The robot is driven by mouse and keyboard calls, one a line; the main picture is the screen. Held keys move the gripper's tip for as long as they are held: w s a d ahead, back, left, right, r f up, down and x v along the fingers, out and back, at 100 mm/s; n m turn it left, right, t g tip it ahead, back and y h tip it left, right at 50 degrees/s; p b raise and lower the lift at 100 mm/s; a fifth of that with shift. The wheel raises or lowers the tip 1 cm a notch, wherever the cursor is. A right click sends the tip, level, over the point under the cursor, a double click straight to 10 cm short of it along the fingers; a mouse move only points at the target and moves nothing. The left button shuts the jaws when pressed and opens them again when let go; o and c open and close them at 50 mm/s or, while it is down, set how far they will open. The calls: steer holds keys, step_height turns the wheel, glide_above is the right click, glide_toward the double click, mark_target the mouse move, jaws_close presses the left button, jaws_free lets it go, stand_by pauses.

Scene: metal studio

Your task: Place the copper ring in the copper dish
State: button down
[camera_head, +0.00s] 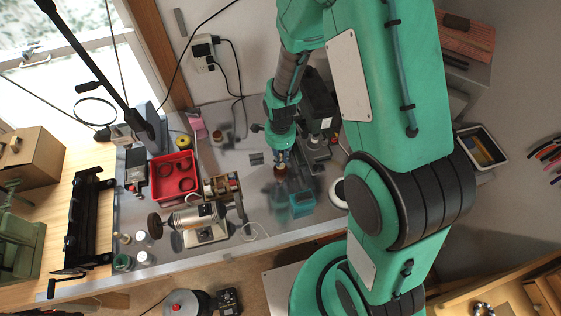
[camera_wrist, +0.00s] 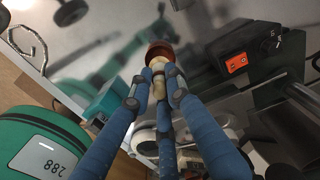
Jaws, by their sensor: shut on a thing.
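My gripper (camera_head: 281,159) points down over the metal bench, left of my large green arm links. In the wrist view, its blue fingers with pale tips (camera_wrist: 159,68) are closed together. A round copper-brown piece, which looks like the copper ring (camera_wrist: 160,51), is at the fingertips, partly hidden by them. It also shows just below my gripper in the head view (camera_head: 280,171). Whether it touches the bench is unclear. A small brown round thing (camera_head: 218,137) farther left may be the copper dish; it is too small to be sure.
A teal block (camera_head: 302,203) lies close to my gripper, front right. A red tray (camera_head: 173,178) with dark rings, a small wooden box (camera_head: 222,187) and a silver motor tool (camera_head: 194,216) stand left. A dark machine (camera_head: 318,98) stands close at right. Bench between is mostly clear.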

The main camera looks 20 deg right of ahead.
steer(key=shift+f, duration=1.6)
steer(key=shift+f+b, duration=0.4)
steer(key=shift+f, duration=0.2)
steer(key=c, duration=1.6)
jaws_free()
steer(key=shift+c, duration=0.2)
steer(key=shift+r, duration=0.2)
steer(key=shift+r+p, duration=0.45)
steer(key=shift+p, duration=0.05)
steer(key=shift+w+r, duration=0.1)
steer(key=shift+r, duration=5.85)
steer(key=shift+r, duration=0.1)
